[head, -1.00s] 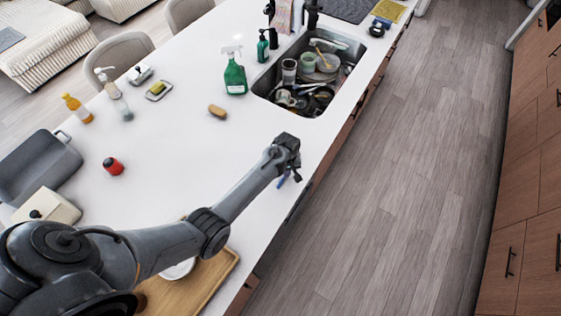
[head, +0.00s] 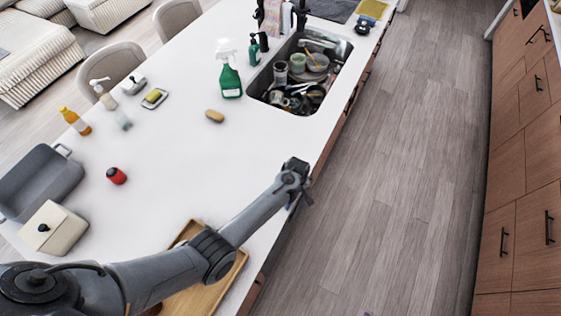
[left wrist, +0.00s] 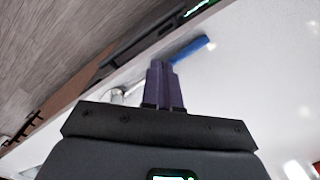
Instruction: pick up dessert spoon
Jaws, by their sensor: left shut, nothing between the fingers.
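In the left wrist view a blue handle (left wrist: 190,48) lies on the white counter just beyond my fingertips. A silvery end shows on the other side of the fingers, roughly in line with the handle, so this looks like the dessert spoon; its middle is hidden behind the fingers. My left gripper (head: 304,196) is over the counter's right edge in the head view. Its dark fingers are together in the left wrist view (left wrist: 163,63), with nothing between them. I cannot tell whether they touch the spoon. My right gripper is not in view.
The sink (head: 272,92) holds a pile of dishes. A green spray bottle (head: 231,80), a sponge (head: 215,116) and a red item (head: 116,176) stand or lie on the counter. A wooden tray (head: 232,272) lies under my arm. The middle of the counter is clear.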

